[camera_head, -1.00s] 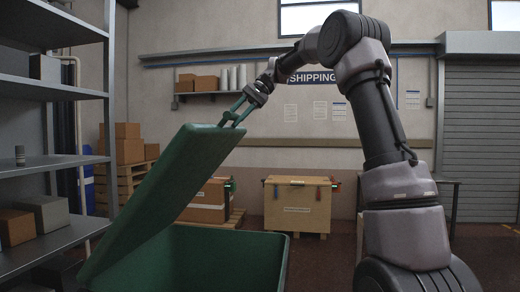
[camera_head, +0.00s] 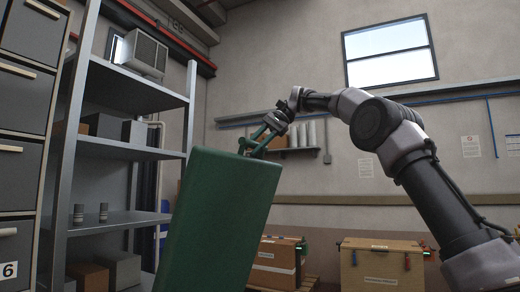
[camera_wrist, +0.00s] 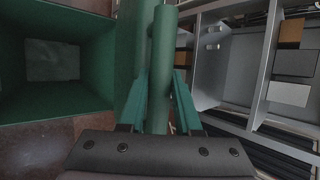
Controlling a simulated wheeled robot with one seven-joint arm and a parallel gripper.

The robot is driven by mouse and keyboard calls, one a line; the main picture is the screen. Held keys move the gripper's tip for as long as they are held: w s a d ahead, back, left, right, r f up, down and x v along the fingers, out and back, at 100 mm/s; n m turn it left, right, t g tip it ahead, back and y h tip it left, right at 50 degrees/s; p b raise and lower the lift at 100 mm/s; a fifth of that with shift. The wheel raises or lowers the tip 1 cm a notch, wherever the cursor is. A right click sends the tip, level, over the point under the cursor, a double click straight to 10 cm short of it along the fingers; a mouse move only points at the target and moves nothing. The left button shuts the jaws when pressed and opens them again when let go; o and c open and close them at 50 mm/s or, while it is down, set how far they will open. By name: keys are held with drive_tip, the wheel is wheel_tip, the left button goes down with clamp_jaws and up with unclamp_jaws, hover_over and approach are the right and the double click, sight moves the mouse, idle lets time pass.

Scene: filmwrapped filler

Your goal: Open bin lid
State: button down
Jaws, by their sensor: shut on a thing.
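The green bin lid (camera_head: 222,212) stands steeply raised, close to upright with a slight tilt, in the head view. My gripper (camera_head: 256,143) is at the lid's top edge, its green fingers reaching down onto it. The bin body is out of the head view.
A grey metal shelf (camera_head: 140,148) with boxes and small cans stands left of the lid, and it also shows in the wrist view (camera_wrist: 228,72). A drawer cabinet (camera_head: 22,110) is at far left.

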drive_tip(key=shift+w, duration=0.1)
drive_tip(key=c, duration=0.6)
unclamp_jaws()
drive_tip(key=w+d+r, duration=0.1)
drive_tip(key=d, duration=0.6)
drive_tip(key=w+d+r, duration=0.1)
drive_tip(key=d+r, duration=0.1)
drive_tip(key=d, duration=0.6)
drive_tip(key=shift+w+d+r, duration=0.15)
drive_tip(key=shift+w+r, duration=0.1)
drive_tip(key=shift+w, duration=0.15)
drive_tip(key=shift+s, duration=0.1)
